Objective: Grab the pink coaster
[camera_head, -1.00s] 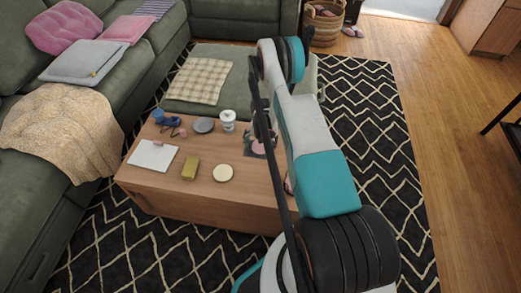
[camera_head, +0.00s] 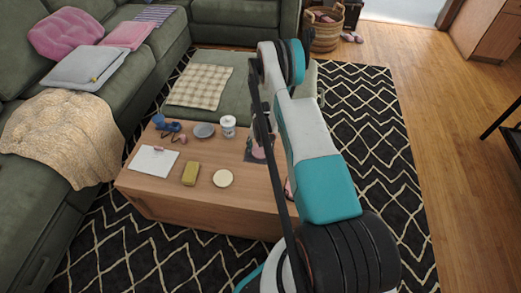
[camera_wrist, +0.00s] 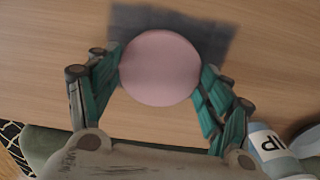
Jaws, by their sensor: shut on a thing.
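The pink coaster (camera_wrist: 160,68) is a flat round disc between the two teal-padded fingers of my gripper (camera_wrist: 160,82) in the wrist view. The fingers touch its left and right edges, and my gripper is shut on it. A dark square cloth or mat (camera_wrist: 215,35) lies behind the coaster on the wooden table. Whether the coaster is lifted clear of it I cannot tell. In the head view my arm hides most of the gripper, and the coaster shows only partly beside the arm's dark rod.
The wooden coffee table (camera_head: 205,212) also holds a cream disc (camera_head: 222,177), a yellow block (camera_head: 190,174), a white notebook (camera_head: 152,162), a grey dish (camera_head: 204,131) and a white cup (camera_head: 228,126). A green sofa (camera_head: 155,75) stands at the left. Patterned rug surrounds the table.

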